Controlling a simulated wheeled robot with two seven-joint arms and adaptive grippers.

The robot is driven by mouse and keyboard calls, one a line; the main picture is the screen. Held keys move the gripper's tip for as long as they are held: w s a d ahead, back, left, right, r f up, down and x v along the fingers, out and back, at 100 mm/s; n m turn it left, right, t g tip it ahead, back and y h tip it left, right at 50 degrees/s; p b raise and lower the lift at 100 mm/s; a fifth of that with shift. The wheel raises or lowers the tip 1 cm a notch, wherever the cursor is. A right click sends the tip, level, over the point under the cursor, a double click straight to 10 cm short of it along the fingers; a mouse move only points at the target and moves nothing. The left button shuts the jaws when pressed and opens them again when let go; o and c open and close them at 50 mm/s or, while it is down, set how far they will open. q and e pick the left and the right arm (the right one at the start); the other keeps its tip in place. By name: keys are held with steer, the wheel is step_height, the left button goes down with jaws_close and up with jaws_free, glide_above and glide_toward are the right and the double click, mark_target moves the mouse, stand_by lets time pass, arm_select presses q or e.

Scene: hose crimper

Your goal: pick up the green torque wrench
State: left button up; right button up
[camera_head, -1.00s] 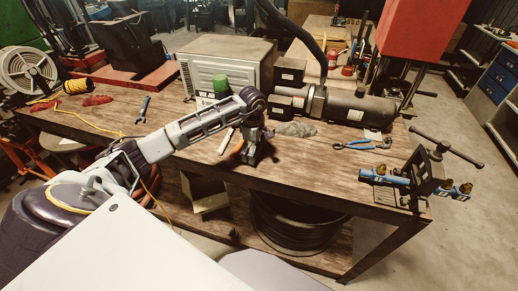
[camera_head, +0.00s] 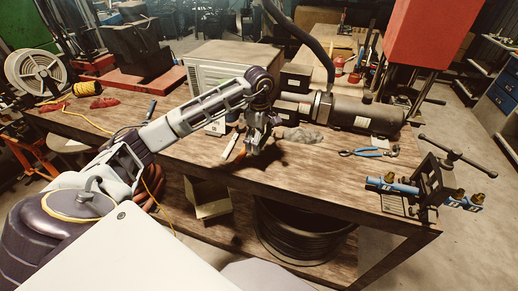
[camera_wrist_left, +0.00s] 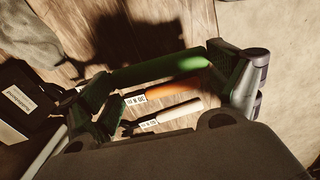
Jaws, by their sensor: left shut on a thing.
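In the left wrist view the green torque wrench (camera_wrist_left: 160,70) lies across the space between the fingers of my left gripper (camera_wrist_left: 168,88). The gripper is shut on it, though the exact contact at its ends is hard to see. An orange-handled wrench (camera_wrist_left: 172,89) and a white-handled wrench (camera_wrist_left: 178,110) lie beside it on the wood, both with white labels. In the head view my left gripper (camera_head: 256,146) is above the middle of the bench, and the green wrench cannot be made out there. My right gripper is not in view.
The wooden bench (camera_head: 320,180) holds a grey box-like machine (camera_head: 215,55), a dark cylinder unit (camera_head: 365,114) and a grey rag (camera_head: 300,134). Blue-handled pliers (camera_head: 368,152) and a vise (camera_head: 430,180) with blue parts are at the right. The front middle is clear.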

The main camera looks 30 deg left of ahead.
arm_select(q)
steer(key=shift+r, duration=1.1)
steer(key=o, duration=0.8)
steer(key=c, duration=1)
steer(key=shift+s+f, duration=0.1)
